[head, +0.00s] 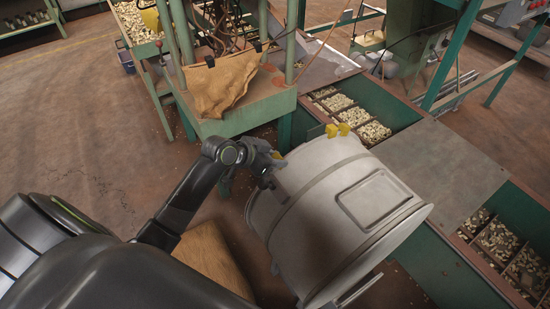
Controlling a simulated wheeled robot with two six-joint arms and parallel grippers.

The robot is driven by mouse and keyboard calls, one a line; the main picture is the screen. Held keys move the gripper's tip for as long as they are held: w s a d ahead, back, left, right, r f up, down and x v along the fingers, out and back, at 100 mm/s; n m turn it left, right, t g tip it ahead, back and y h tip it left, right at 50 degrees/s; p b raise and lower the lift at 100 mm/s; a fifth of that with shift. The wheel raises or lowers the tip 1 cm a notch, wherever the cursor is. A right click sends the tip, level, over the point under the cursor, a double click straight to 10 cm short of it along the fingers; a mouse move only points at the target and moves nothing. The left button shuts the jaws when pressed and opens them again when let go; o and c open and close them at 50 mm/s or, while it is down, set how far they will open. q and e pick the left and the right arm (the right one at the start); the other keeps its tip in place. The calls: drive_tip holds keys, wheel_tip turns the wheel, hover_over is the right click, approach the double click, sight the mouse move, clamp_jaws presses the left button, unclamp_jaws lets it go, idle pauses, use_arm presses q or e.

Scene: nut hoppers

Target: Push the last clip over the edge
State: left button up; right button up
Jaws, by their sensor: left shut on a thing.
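A large grey metal drum (315,210) stands tilted in front of me, with a raised panel on its side. Two yellow clips (338,129) sit close together at its far upper rim. The fingers mostly cover the contact, so the clip's exact position over the edge cannot be told. My right gripper is not in view.
A brown sack (222,85) hangs by black clips on a green machine (240,115) behind the drum. Green hoppers with nut-filled compartments (355,117) stand behind and to the right. A brown sack-like thing (208,258) lies below my left arm. Floor at left is clear.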

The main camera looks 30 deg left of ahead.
use_arm(q)
drive_tip(key=shift+w+d+f+b, duration=0.15)
drive_tip(key=shift+w+f+b, duration=0.15)
drive_tip(key=shift+f, duration=0.2)
idle(0.4)
idle(0.3)
drive_tip(key=o, duration=1)
drive_tip(key=shift+s, duration=0.1)
drive_tip(key=shift+o, duration=0.2)
drive_tip(key=p+v, duration=0.2)
drive_tip(key=v, duration=1.5)
drive_tip(key=shift+a, duration=0.2)
